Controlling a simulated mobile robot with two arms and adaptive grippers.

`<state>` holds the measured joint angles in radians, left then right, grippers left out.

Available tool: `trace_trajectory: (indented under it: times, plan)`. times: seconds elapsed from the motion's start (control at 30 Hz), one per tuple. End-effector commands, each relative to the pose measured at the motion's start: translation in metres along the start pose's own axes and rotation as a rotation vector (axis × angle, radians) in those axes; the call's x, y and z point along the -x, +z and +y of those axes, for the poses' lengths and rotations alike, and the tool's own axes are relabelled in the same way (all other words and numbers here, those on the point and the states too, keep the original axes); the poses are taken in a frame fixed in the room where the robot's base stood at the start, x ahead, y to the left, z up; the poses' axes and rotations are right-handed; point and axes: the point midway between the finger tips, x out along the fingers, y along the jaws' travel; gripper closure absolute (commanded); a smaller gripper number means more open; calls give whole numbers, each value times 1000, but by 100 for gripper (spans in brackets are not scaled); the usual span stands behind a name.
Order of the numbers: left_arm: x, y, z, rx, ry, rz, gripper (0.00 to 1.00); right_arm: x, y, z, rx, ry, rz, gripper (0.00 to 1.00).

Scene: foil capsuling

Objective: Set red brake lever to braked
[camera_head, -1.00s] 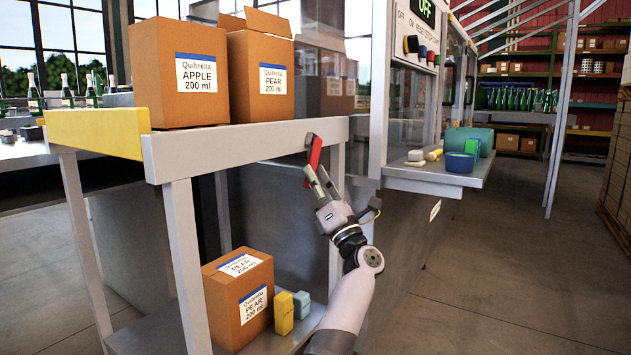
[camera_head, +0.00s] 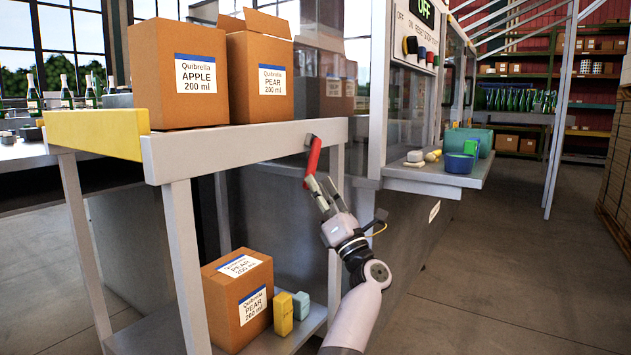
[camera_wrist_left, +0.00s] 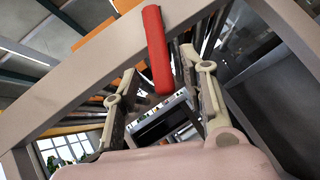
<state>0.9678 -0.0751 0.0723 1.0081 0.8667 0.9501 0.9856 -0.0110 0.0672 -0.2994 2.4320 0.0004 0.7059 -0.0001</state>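The red brake lever (camera_head: 314,158) is mounted at the right end of the grey table frame, just under its top edge. It hangs down from its dark pivot, its lower end leaning slightly left. My left gripper (camera_head: 319,180) is at the lever's lower end, pointing up at it. In the left wrist view the red lever (camera_wrist_left: 157,50) comes down from the grey frame, its free end between the two spread fingers of the left gripper (camera_wrist_left: 160,82). Gaps show beside the lever, so the fingers look open; contact is not clear. My right gripper is not in view.
Apple (camera_head: 180,72) and pear (camera_head: 262,75) cartons stand on the table (camera_head: 240,145). Another pear carton (camera_head: 238,300), a yellow block (camera_head: 283,313) and a blue block (camera_head: 301,304) are on the lower shelf. A machine ledge (camera_head: 430,178) with small items is right of the lever.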

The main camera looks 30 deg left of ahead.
Motion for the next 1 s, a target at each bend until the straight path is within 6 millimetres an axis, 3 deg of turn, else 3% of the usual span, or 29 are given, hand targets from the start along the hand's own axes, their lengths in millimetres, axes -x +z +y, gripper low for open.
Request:
trace_trajectory:
  times: [0.2,0.43,1.0]
  plan:
    - [50,0,-1,-1,-3,0,60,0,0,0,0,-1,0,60]
    - [84,0,-1,-1,-2,0,60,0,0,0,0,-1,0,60]
    - [92,0,0,-1,0,-1,60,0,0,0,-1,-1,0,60]
